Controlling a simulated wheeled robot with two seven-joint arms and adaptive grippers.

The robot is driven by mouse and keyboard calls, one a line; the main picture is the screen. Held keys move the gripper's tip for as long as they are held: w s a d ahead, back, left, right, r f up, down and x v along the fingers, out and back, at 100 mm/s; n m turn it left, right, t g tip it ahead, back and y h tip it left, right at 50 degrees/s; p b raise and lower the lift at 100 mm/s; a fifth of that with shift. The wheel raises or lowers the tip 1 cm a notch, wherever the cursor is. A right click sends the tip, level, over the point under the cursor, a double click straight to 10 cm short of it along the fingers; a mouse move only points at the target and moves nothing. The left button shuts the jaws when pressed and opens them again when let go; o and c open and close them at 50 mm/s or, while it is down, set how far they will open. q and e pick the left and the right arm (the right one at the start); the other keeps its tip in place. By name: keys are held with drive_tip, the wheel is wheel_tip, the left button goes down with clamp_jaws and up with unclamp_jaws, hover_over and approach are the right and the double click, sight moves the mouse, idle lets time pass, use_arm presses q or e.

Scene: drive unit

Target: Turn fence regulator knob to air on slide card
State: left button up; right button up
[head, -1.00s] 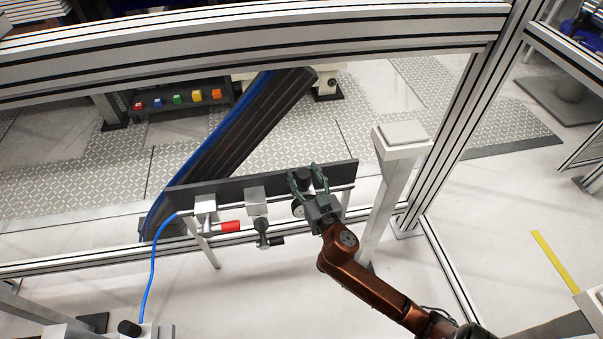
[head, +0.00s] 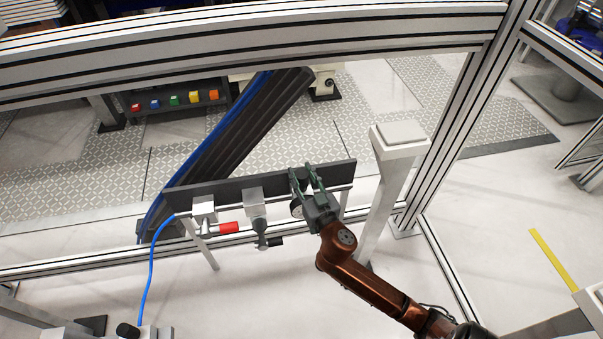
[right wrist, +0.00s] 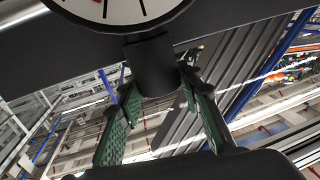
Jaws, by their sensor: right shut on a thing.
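The fence regulator knob is a dark cylinder on the dark panel (head: 222,192) of the fence. It shows in the right wrist view (right wrist: 152,68) just below a round white gauge (right wrist: 122,8). My right gripper (head: 305,172) reaches in from the lower right, with its green fingers on either side of the knob, shut on it. In the head view the fingers hide most of the knob. The wrist view shows the fingers reaching up along both sides of the knob's lower end. My left gripper is in neither view. I cannot make out a slide card.
Left of the knob are a red-handled valve (head: 226,228) and a black-handled valve (head: 265,241). A blue hose (head: 152,270) runs down from the panel's left end. A light grey post (head: 397,160) stands close to the right of my gripper. Fence rails (head: 250,50) run above.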

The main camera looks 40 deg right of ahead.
drive_tip(key=shift+m+h, duration=0.3)
drive_tip(key=shift+m+g+h, duration=0.5)
drive_tip(key=shift+h, duration=0.2)
drive_tip(key=shift+f+m+g+h+b, duration=0.1)
drive_tip(key=shift+m+g+h+b, duration=0.35)
drive_tip(key=shift+h, duration=0.25)
drive_tip(key=shift+m+h, duration=0.25)
drive_tip(key=shift+h, duration=0.15)
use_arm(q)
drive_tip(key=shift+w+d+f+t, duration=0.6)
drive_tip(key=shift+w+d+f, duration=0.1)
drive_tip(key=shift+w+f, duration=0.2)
use_arm(e)
drive_tip(key=o, duration=1.2)
drive_tip(key=shift+s+a, duration=0.1)
